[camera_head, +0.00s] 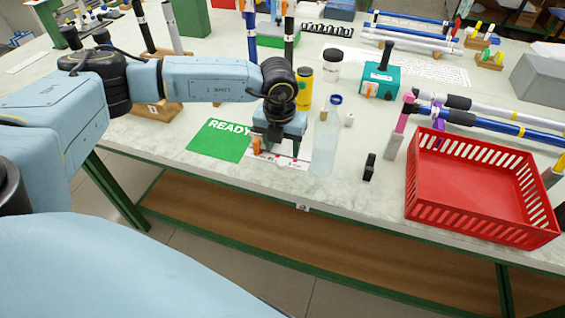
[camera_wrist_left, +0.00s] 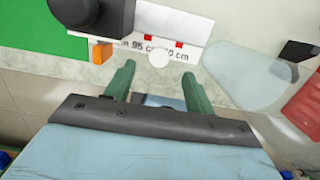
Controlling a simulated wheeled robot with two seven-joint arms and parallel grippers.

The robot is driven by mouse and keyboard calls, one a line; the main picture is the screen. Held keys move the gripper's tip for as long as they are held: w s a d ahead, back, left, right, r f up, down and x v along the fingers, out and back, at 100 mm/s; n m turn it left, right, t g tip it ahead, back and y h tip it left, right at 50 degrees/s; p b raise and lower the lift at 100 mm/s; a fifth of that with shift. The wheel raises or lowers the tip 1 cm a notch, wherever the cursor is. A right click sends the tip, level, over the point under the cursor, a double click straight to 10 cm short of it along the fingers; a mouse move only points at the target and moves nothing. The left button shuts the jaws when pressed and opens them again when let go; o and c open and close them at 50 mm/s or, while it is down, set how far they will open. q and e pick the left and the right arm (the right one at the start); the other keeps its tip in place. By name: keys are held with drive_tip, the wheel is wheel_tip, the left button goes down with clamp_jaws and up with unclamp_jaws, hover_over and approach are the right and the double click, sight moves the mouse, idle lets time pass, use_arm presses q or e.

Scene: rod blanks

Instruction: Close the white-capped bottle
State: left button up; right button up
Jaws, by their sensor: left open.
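A clear, see-through bottle (camera_head: 325,145) with a blue top stands near the table's front edge; its body also shows in the left wrist view (camera_wrist_left: 250,75).
A green READY card (camera_head: 220,140) lies left of my gripper. An orange block (camera_wrist_left: 101,52) and a printed white strip (camera_wrist_left: 190,48) lie close by. A small black object (camera_head: 369,167) and a red basket (camera_head: 480,190) stand to the right.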

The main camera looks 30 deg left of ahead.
sight(282, 162)
use_arm(q)
drive_tip(key=f, duration=0.5)
drive_tip(key=shift+w+a+f+b, duration=0.1)
drive_tip(key=shift+w+b, duration=0.1)
drive_tip(key=shift+b, duration=0.1)
drive_tip(key=c, duration=1)
